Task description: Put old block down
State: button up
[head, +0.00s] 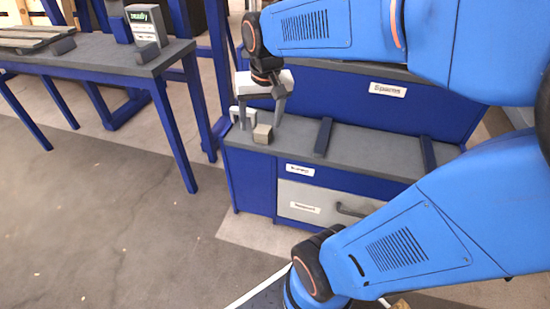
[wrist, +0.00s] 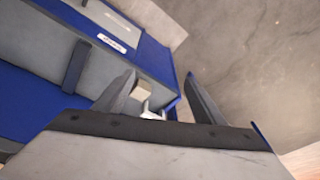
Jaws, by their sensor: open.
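A small tan-grey block (head: 262,133) stands on the grey top of the blue bench, near its left front corner. In the wrist view the block (wrist: 142,90) shows between the fingers, close beside the left one. My gripper (head: 260,125) points down over that corner with its fingers apart, just above or behind the block. In the wrist view my gripper (wrist: 160,75) is open, with clear space between its fingers. I cannot tell whether a finger touches the block.
A white bracket (head: 236,116) stands on the bench top (head: 295,137) beside the block. Dark bars (head: 323,137) cross the bench to the right. A drawer (head: 325,203) is below. At left, another table (head: 90,58) holds a box with a "ready" display (head: 146,25).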

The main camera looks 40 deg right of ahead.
jog(key=s+a+f+n+t, duration=0.1)
jog(key=s+a+n, duration=0.1)
jog(key=s, duration=0.4)
jog(key=s+a+n+t, duration=0.1)
jog(key=s+a+n, duration=0.1)
jog(key=s, duration=0.5)
jog(key=shift+a+f, duration=0.25)
jog(key=shift+f, duration=0.15)
jog(key=shift+s, duration=0.1)
